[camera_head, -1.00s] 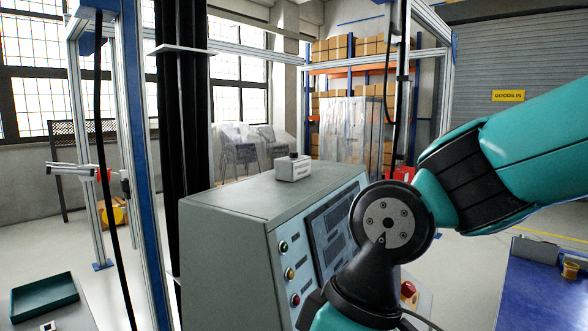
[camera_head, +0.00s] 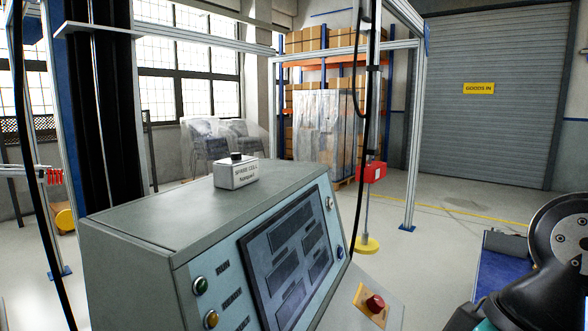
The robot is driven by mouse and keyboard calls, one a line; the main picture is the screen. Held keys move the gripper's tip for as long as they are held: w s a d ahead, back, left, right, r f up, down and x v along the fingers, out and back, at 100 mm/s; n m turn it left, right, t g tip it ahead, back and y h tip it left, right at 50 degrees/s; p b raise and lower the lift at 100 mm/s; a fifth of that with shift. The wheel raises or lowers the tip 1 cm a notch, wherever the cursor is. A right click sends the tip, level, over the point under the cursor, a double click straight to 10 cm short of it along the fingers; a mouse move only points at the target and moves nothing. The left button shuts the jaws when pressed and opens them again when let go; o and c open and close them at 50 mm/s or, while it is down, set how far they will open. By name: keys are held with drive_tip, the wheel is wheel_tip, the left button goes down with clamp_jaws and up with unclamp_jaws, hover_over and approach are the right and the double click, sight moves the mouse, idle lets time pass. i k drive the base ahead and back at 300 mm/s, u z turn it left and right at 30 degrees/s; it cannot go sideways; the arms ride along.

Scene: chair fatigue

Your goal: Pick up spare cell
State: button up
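The spare cell (camera_head: 236,174) is a small pale grey box with a dark knob on top and printed lettering on its front that reads as spare cell. It sits upright on the flat top of a grey-green control console (camera_head: 140,222), near the back edge. Part of my arm shows at the lower right, well apart from the cell. My gripper itself is not in view.
The console's sloped front has a screen (camera_head: 290,260), coloured buttons and a red mushroom button (camera_head: 375,304). Aluminium frame posts (camera_head: 417,130) stand behind. A yellow-based stand (camera_head: 367,245) is beyond the console. A blue surface (camera_head: 500,282) lies at right. Open floor lies toward the shutter.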

sight(236, 172)
drive_tip(key=z, duration=0.05)
drive_tip(key=k, duration=0.95)
drive_tip(key=u, duration=0.55)
drive_tip(key=i, duration=1)
drive_tip(key=u, duration=0.05)
